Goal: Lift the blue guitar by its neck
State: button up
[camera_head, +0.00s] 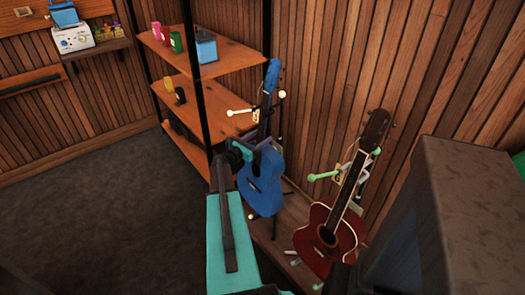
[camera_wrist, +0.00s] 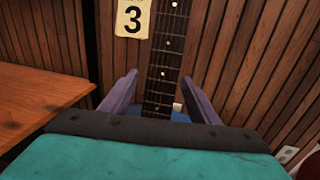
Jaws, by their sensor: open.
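The blue guitar (camera_head: 262,182) stands upright on a stand against the wooden wall in the head view. Its dark fretted neck (camera_wrist: 168,52) rises through the middle of the wrist view, with a bit of blue body visible low between the fingers. My gripper (camera_wrist: 160,77) is open, with one purple finger on each side of the neck. The neck appears between the fingers, nearer the right one; I cannot tell whether either touches it. In the head view my gripper (camera_head: 256,146) is at the lower neck, just above the body, and partly hides it.
A red-brown guitar (camera_head: 328,238) stands on another stand to the right. A wooden shelf unit (camera_head: 215,122) with small items is close behind on the left. A tag marked 3 (camera_wrist: 132,18) hangs beside the neck. Dark floor (camera_head: 100,215) is open at left.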

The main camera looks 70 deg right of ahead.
aim_at(261, 124)
grip_shut()
jog(key=shift+r, duration=0.2)
dwell(0.4)
jog(key=shift+w+a+r, duration=0.15)
jog(key=shift+r, duration=0.3)
notch_tip(261, 124, up, 6)
jog(key=shift+b, duration=0.35)
jog(key=w+d+b+v, duration=0.1)
jog(key=w+v, duration=0.2)
jog(key=v, duration=1.6)
jog(key=shift+w, duration=0.1)
